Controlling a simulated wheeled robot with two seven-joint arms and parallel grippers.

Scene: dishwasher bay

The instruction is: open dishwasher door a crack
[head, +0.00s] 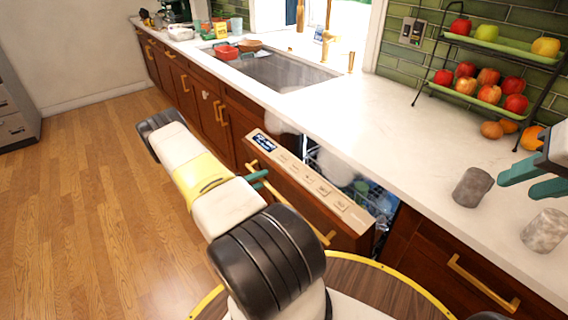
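The dishwasher door (309,186) has a wood-brown front and a beige control strip along its top edge. Its top leans out from the counter, so the door stands partly open and dishes show in the gap behind it. The gold bar handle (325,238) runs along the front, partly hidden by my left arm. My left gripper (258,180) has its teal fingertips at the handle's upper left part; whether they close on the bar is unclear. My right gripper (522,180) is open and empty above the counter at the right edge.
White counter (408,142) runs above the dishwasher, with two grey cups (471,187) (545,230) near my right gripper. A fruit rack (480,98) stands behind them. A sink (275,70) lies farther left. Wooden floor (95,200) is clear at left.

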